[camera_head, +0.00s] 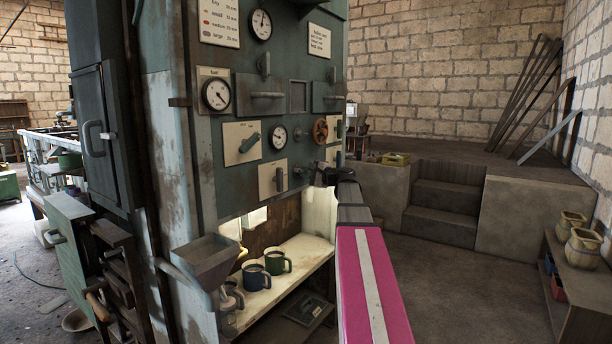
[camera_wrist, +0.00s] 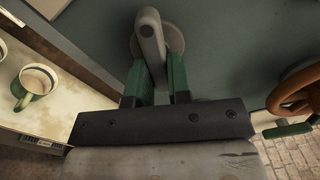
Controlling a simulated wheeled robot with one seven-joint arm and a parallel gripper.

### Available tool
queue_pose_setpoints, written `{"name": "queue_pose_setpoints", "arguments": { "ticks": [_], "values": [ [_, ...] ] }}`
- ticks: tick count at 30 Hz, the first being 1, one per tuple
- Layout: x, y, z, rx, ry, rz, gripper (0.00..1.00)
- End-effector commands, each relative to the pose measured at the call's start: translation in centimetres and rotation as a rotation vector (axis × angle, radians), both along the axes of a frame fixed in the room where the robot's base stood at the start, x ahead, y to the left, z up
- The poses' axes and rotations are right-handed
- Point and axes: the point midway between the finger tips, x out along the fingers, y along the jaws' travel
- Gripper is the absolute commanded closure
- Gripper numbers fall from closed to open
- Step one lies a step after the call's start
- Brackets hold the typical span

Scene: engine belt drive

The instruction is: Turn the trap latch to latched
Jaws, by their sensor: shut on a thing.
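A grey lever on a round grey base (camera_wrist: 152,38), which I take to be the trap latch, is mounted on the green panel in the wrist view. My gripper (camera_wrist: 160,82) has its two green fingers closed on either side of the lever's lower end. No label shows beside the lever, so I cannot read its position. In the head view my gripper (camera_head: 322,174) is at the right edge of the machine's front panel, below the brown handwheel (camera_head: 320,130). The lever there is mostly hidden behind the gripper.
Two more levers on cream plates, one green (camera_head: 249,142) and one dark (camera_head: 279,179), are to the left of my gripper. Mugs (camera_head: 277,262) stand on a lit shelf below. A metal hopper (camera_head: 205,258) juts out at lower left. The floor at right is open before the steps (camera_head: 440,210).

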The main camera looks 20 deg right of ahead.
Motion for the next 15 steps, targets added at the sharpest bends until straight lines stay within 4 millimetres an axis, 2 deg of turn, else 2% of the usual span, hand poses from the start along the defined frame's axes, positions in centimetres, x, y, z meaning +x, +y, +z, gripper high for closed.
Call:
{"name": "queue_pose_setpoints", "arguments": {
  "ticks": [15],
  "values": [
    [-0.04, -0.02, 0.37, -0.242, -0.188, 0.001, 1.00]
  ]
}}
